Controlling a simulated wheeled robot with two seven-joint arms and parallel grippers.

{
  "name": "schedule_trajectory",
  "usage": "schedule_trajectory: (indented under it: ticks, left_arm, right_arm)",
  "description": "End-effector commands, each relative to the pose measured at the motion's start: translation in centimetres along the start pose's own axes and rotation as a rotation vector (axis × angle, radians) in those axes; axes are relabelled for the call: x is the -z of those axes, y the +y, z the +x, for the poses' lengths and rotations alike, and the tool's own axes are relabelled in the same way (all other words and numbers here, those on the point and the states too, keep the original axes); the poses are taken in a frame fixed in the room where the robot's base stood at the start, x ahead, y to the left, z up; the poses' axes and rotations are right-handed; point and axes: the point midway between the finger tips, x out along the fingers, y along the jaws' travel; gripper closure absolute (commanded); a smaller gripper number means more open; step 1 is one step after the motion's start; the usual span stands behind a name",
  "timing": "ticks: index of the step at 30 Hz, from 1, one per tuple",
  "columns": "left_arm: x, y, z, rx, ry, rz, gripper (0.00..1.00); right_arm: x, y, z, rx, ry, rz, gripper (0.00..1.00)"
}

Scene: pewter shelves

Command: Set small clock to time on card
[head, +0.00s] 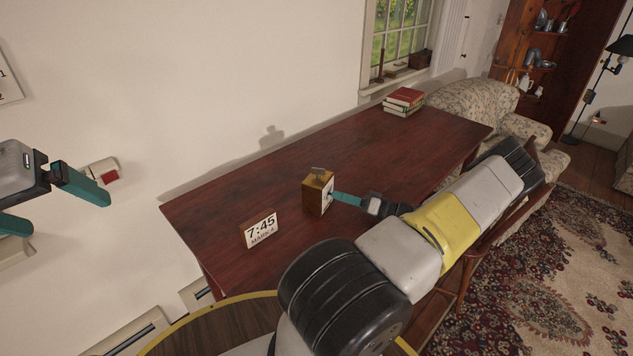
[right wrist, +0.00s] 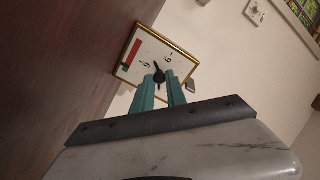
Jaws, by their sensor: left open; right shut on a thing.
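The small clock (head: 317,194), a wooden box with a handle on top, stands on the dark red table. A white card (head: 260,229) reading 7:45 stands to its left. My right gripper (head: 335,195) reaches the clock's face from the right. In the right wrist view the white clock face (right wrist: 140,50) has a gold rim, a few numerals and a red patch. My right fingers (right wrist: 158,84) are shut on the dark centre knob (right wrist: 159,75). The fingers cover part of the face, and I cannot read the time. My left gripper (head: 67,214) is open and empty, left of the table.
The table (head: 385,165) has free room behind and right of the clock. Several books (head: 403,101) are stacked at its far end by the window. A patterned sofa (head: 478,105) stands beyond. A wall box with a red part (head: 108,175) is near my left gripper.

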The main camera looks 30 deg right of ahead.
Motion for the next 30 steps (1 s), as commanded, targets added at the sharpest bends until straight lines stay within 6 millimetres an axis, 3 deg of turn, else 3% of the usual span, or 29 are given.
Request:
schedule_trajectory:
  ticks: [14, 30]
  left_arm:
    - [0.0, 0.0, 0.0, 0.0, 0.0, 0.0, 0.06]
    - [0.0, 0.0, 0.0, 0.0, 0.0, 0.0, 0.06]
  right_arm:
    - [-0.04, 0.07, -0.05, -0.001, -0.001, 0.146, 1.0]
    - [-0.08, 0.18, -0.06, -0.003, -0.001, 0.641, 1.0]
